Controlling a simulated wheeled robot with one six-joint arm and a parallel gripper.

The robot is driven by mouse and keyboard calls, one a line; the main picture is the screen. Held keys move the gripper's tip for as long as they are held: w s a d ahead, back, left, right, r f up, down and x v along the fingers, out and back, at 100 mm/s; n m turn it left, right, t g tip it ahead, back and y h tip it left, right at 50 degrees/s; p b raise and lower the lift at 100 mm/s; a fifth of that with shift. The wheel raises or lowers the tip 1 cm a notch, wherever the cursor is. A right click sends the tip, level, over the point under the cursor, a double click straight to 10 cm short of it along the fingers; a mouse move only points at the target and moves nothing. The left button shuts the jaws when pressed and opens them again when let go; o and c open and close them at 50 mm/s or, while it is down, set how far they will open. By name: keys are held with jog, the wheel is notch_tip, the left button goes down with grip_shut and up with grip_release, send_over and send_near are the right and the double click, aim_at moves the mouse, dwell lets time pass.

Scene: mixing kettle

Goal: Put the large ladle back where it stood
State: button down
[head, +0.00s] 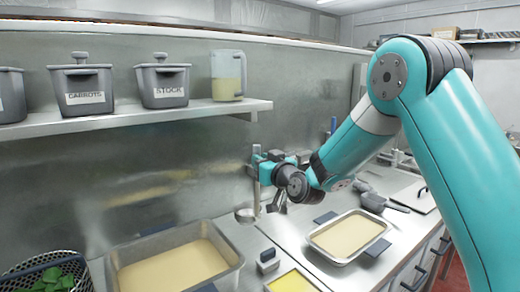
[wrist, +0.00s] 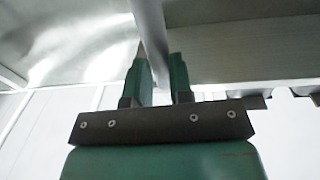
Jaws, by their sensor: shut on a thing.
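The large ladle shows in the head view as an upright metal handle (head: 257,185) with a round bowl (head: 245,215) at its lower end. It hangs close in front of the steel back wall, above the counter. My gripper (head: 262,160) is shut on the upper part of the handle. In the wrist view the handle (wrist: 150,25) runs up between the two green fingers of my gripper (wrist: 158,78). I cannot tell whether the bowl touches the counter, or where the ladle's resting place is.
A wall shelf (head: 130,118) with labelled tubs and a jug (head: 228,75) is left of my gripper. Below on the counter are a large pan (head: 130,245) of pale liquid, a smaller tray (head: 318,245), a grey block (head: 268,262) and a yellow container (head: 291,282). Bare counter lies between them.

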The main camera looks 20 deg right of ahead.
notch_tip(320, 180, down, 9)
jog(key=b, duration=0.7)
jog(key=shift+r, duration=0.1)
jog(key=shift+f+b, duration=0.35)
jog(key=shift+b, duration=0.3)
jog(key=shift+f+b, duration=0.3)
jog(key=shift+b, duration=0.3)
jog(key=shift+c, duration=2.3)
grip_release()
jog(key=shift+s, duration=0.1)
jog(key=b+v, duration=0.2)
jog(key=shift+s+d+f+b, duration=0.1)
jog(key=shift+s+f+b, duration=0.05)
jog(key=shift+s+b, duration=0.2)
jog(key=b, duration=0.4)
send_near(258, 192)
